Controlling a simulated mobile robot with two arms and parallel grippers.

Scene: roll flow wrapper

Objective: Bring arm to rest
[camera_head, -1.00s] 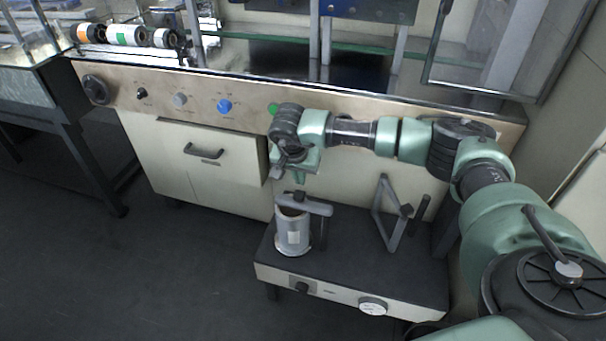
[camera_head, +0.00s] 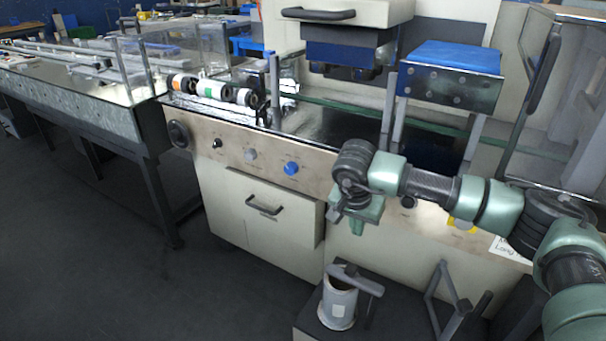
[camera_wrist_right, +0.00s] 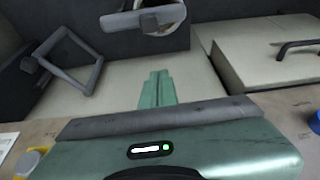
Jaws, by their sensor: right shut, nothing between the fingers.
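My right arm comes in from the right in the head view and reaches in front of the machine's control panel (camera_head: 235,145). My right gripper (camera_head: 357,227) points down, shut and empty, beside the panel's front and above the dark stand. In the right wrist view, its green fingers (camera_wrist_right: 156,90) are together with nothing between them. My left gripper is in neither view.
A metal cup (camera_head: 338,303) with a handle stands on the dark stand (camera_head: 390,325) below. An angled metal frame (camera_head: 440,300) is beside it. A closed drawer (camera_head: 265,205) with a handle is left of the gripper. Open floor (camera_head: 90,240) lies at left.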

